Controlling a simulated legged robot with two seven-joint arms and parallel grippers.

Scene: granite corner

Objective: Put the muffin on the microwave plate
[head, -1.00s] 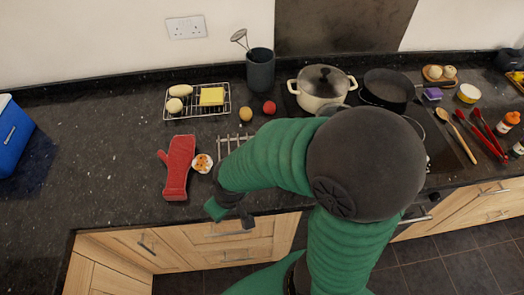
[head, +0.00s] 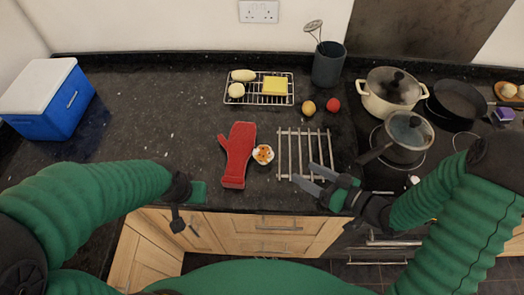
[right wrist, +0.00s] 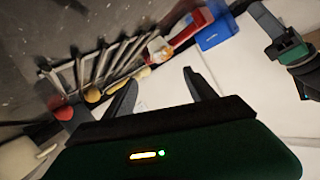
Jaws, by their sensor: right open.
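The muffin (head: 263,154), small with a pale case and orange-brown top, sits on the dark worktop just right of the red oven mitt (head: 238,154). It also shows in the right wrist view (right wrist: 158,47). I see no microwave or microwave plate in either view. My right gripper (head: 316,176) is open and empty, over the front right part of the metal trivet, to the right of the muffin and apart from it. My left gripper (head: 187,207) is at the worktop's front edge, left of the mitt; its jaw opening is unclear.
The metal trivet (head: 280,153) lies right of the muffin. Behind are a wire rack (head: 258,101) with food, a lemon (head: 308,108), a red fruit (head: 333,105) and a utensil pot (head: 328,66). Pans stand on the hob at right. A blue cooler (head: 45,105) is far left.

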